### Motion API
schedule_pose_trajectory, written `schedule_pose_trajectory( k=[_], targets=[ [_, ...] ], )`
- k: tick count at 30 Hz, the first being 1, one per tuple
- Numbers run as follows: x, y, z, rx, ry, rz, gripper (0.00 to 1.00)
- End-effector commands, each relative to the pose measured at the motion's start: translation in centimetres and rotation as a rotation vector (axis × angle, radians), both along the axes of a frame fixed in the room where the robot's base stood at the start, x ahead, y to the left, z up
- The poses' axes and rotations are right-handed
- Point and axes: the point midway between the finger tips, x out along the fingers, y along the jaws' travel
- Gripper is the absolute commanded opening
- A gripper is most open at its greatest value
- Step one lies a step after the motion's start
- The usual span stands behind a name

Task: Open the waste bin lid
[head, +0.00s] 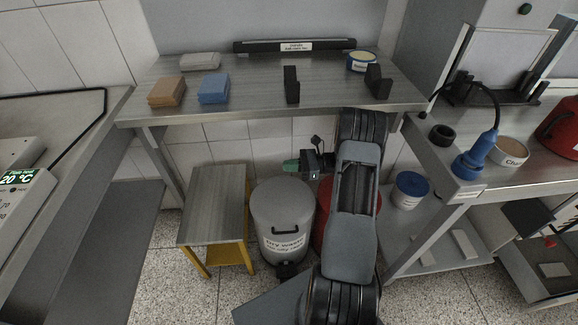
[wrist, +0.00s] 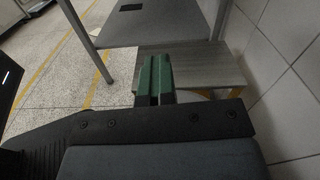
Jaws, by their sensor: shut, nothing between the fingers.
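The grey waste bin (head: 283,222) stands on the floor below the metal bench in the head view. My gripper (head: 289,166) is above the rear of the lid, pointing left, with green fingertips. In the wrist view its green fingers (wrist: 155,78) are together with nothing between them. The bin does not show clearly in the wrist view.
A low table (head: 215,205) with yellow legs stands left of the bin. A red container (head: 322,215) is partly hidden behind my arm.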

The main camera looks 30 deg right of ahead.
Motion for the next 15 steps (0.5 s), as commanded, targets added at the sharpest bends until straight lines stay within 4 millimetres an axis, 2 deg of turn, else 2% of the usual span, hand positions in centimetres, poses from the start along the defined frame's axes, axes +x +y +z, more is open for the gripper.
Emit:
schedule_pose_trajectory(
  k=[9, 15],
  targets=[
    [0.0, 0.0, 0.0, 0.0, 0.0, 0.0, 0.0],
    [0.0, 0.0, 0.0, 0.0, 0.0, 0.0, 0.18]
  ],
)
